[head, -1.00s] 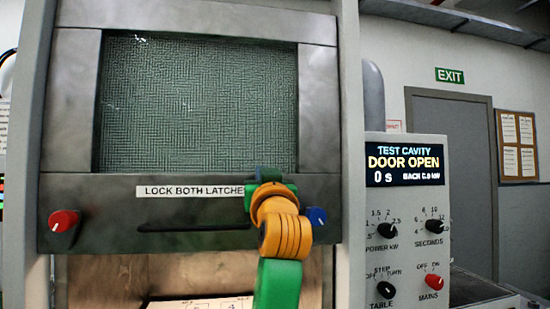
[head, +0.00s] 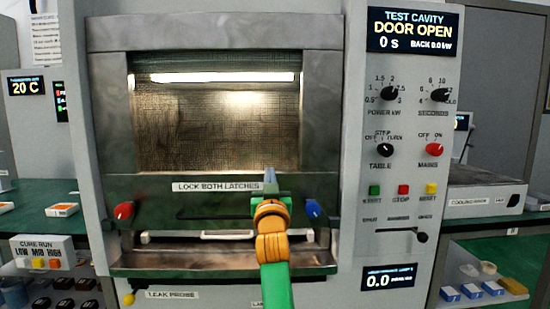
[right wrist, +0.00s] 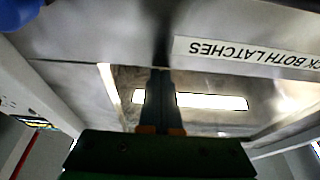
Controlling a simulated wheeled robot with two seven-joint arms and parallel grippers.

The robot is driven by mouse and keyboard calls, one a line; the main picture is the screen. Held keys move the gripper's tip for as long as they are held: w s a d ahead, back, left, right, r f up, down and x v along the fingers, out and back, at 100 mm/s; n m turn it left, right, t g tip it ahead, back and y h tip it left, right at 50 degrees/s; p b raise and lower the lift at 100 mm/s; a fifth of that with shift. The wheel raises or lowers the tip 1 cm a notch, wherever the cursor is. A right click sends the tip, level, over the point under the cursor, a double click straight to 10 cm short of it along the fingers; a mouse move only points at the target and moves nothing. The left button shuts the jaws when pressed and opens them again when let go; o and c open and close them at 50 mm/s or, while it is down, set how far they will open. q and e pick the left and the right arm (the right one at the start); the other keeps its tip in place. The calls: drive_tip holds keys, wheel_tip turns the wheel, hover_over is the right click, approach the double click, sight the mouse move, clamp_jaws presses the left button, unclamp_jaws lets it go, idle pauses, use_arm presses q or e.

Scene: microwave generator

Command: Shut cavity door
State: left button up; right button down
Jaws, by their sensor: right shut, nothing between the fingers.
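The cavity door (head: 110,110) is a grey metal frame with a mesh window, low over the cavity front. A gap shows under its lower edge, with a pale bar or tray edge (head: 228,235) inside. The lower band carries the label LOCK BOTH LATCHES (head: 217,187), a dark handle bar (head: 210,214), a red latch knob (head: 123,211) and a blue latch knob (head: 313,208). My right gripper (head: 270,185) is shut and empty at this band, right of the label; its fingers (right wrist: 160,95) show in the right wrist view. Contact is unclear. My left gripper is out of view.
The control panel (head: 405,160) at right reads DOOR OPEN on its display (head: 413,31). A metal sill (head: 225,262) lies below the gap. A yellow leak probe (head: 129,298) is at lower left. Green benches stand either side.

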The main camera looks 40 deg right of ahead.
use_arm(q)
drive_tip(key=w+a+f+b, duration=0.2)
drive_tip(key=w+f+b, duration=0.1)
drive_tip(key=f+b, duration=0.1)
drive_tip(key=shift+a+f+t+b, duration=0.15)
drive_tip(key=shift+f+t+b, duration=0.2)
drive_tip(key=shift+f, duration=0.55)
use_arm(e)
wheel_tip(320, 180, down, 10)
drive_tip(key=shift+w+r, duration=0.15)
drive_tip(key=shift+w, duration=0.05)
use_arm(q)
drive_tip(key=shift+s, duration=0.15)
